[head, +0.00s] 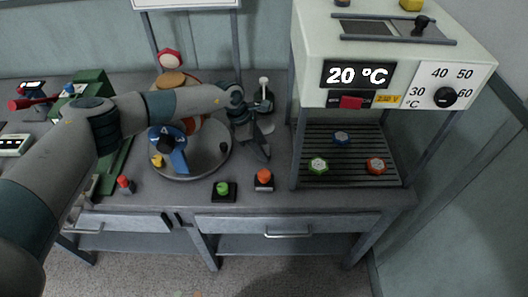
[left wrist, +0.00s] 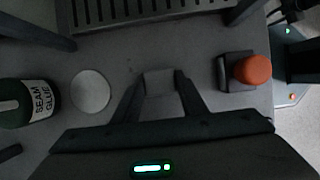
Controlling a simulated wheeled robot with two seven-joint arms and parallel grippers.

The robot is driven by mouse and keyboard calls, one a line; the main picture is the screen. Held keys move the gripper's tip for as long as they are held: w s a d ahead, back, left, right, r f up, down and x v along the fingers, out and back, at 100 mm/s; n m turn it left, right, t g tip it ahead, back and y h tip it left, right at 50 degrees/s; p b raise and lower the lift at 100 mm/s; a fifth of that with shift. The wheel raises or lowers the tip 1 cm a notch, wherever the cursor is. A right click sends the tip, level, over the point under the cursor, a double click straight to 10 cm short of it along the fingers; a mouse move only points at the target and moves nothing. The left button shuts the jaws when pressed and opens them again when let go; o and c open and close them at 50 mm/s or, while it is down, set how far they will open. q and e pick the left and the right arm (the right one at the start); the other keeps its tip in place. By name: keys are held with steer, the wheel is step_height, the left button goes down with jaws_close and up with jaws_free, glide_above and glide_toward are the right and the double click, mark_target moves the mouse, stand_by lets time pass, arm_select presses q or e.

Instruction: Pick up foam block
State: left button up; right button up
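My left gripper (head: 262,143) is low over the bench, between the round grey plate and the heated press, with its fingers apart. In the left wrist view its two fingers (left wrist: 160,82) stand either side of a grey block-like shape (left wrist: 160,88), which may be the foam block. It blends with the grey bench, and I cannot tell whether the fingers touch it. I cannot make out a foam block in the head view. My right gripper is not in view.
An orange button (head: 264,176) and a green button (head: 223,189) stand near the bench's front edge. The press (head: 395,55) with its slatted base is to the right. A seam glue bottle (left wrist: 22,103) and a pale disc (left wrist: 90,91) are beside the gripper.

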arm_select(q)
steer(key=shift+r, duration=0.1)
steer(key=shift+c, duration=0.4)
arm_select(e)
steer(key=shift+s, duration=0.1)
